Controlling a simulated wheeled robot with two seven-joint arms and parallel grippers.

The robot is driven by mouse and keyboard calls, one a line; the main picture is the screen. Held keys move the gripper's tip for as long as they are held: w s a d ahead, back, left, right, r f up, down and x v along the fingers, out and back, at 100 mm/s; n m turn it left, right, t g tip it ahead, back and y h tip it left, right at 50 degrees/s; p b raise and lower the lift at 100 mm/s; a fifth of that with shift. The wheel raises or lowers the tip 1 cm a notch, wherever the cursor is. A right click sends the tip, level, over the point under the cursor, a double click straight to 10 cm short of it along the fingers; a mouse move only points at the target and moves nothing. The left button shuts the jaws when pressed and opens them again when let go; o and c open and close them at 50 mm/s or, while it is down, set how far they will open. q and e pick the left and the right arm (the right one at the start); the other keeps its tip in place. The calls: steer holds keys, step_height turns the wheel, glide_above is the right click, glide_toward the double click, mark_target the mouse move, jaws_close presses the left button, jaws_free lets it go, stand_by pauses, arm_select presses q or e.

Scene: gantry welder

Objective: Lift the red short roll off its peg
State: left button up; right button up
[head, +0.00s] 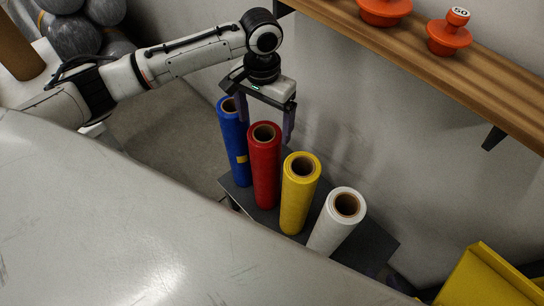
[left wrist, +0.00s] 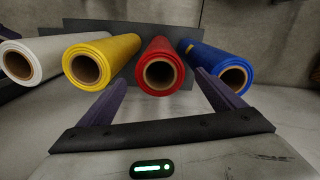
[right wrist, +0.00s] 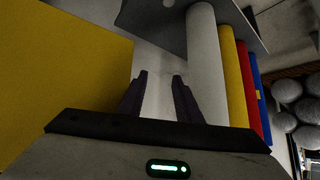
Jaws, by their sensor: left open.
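The red roll (head: 266,175) stands upright between the blue and yellow rolls, its open core facing up; its peg is hidden. In the left wrist view the red roll (left wrist: 167,50) shows end-on between my fingers. My left gripper (head: 266,128) is open and empty, pointing down, its fingers on either side of the red roll's top end. One finger is close to the blue roll (head: 231,145). I cannot tell whether either finger touches a roll. My right gripper (right wrist: 159,76) is open and empty, near the white roll (right wrist: 204,70), and out of the head view.
The yellow roll (head: 299,205) and the white roll (head: 333,230) stand in the same row on a dark stand (head: 372,240). A wooden shelf (head: 470,75) with orange weights (head: 448,38) is on the wall at upper right. A yellow object (head: 480,280) is at lower right.

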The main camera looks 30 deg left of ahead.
mark_target(264, 137)
arm_select(q)
steer(key=f, duration=0.3)
steer(key=shift+s+f, duration=0.3)
steer(key=shift+f, duration=0.05)
steer(key=f, duration=0.3)
steer(key=f+b, duration=0.1)
steer(key=f, duration=0.1)
steer(key=shift+w+f, duration=0.25)
steer(key=shift+f, duration=0.05)
steer(key=c, duration=2.1)
steer(key=shift+w+r, duration=0.2)
steer(key=shift+r, duration=0.1)
steer(key=shift+c, duration=0.2)
